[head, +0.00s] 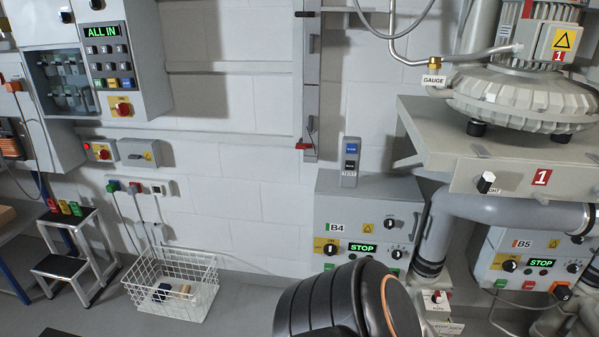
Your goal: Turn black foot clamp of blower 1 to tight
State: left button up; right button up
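Blower 1 (525,95) is a ribbed grey housing at the upper right, marked with a red 1. It stands on black feet (476,128) on a light grey shelf (520,170), whose front edge also bears a red 1 plate. A small black knob with a white face (487,182), likely the foot clamp, sits on that front edge. Lettering ending in "HT" shows beside it, partly hidden; its setting is too small to tell. Neither gripper is in view. A black, orange-ringed link of my own arm shows at the bottom middle, below and left of the shelf.
Control boxes B4 (368,212) and B5 (530,262) show STOP below the shelf. A thick grey pipe (470,207) runs under the shelf. A gauge tag (433,80) hangs left of the blower. A wire basket (172,283) and step stool (72,255) stand at left.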

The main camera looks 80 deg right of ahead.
aim_at(484, 182)
jog(key=k+z, duration=0.1)
jog(key=z, duration=2.65)
jog(key=j, duration=0.1)
